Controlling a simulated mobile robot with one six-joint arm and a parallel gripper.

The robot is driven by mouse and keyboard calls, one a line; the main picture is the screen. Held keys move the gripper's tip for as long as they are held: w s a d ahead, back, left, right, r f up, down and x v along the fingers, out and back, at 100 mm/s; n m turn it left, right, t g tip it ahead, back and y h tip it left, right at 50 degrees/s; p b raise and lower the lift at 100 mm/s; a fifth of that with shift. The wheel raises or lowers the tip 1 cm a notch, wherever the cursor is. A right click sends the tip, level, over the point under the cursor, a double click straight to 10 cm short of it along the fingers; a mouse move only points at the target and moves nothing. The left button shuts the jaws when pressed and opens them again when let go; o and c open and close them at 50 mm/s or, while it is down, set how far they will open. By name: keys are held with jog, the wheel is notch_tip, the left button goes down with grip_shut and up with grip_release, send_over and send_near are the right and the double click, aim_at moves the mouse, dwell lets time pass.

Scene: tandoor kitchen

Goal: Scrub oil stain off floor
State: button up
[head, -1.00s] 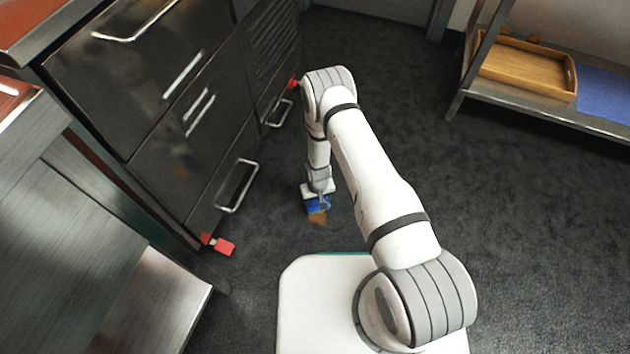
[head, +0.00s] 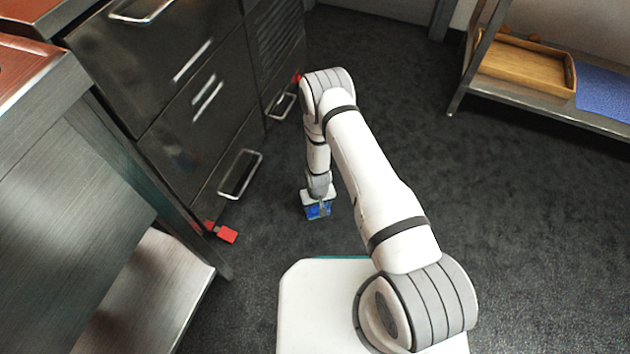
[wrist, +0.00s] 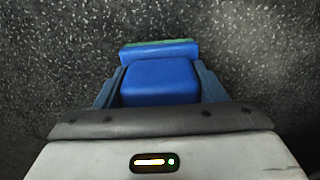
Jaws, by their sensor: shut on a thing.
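My gripper (head: 318,203) is low over the dark floor (head: 270,215), between the cabinets and my base. In the wrist view, its two fingers (wrist: 160,82) are shut on a blue scrubber (wrist: 160,52) with a thin green strip along its far edge. The scrubber also shows as a small blue block in the head view (head: 315,212). It is at or close to the floor; I cannot tell if it touches. No oil stain shows in either current view; any part under the scrubber is hidden.
Dark metal drawer cabinets (head: 200,125) with protruding handles stand close at left, with red feet (head: 227,235) near the floor. A steel table (head: 80,200) is at front left. A shelf with a wooden tray (head: 525,65) stands at back right. The floor at right is clear.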

jog(key=shift+s+a+r, duration=0.1)
jog(key=shift+s+r, duration=0.1)
jog(key=shift+s, duration=0.15)
jog(key=shift+w+r+p, duration=0.1)
jog(key=shift+r+p, duration=0.4)
jog(key=shift+r, duration=0.25)
jog(key=shift+r+p, duration=1.9)
jog(key=shift+r, duration=1.05)
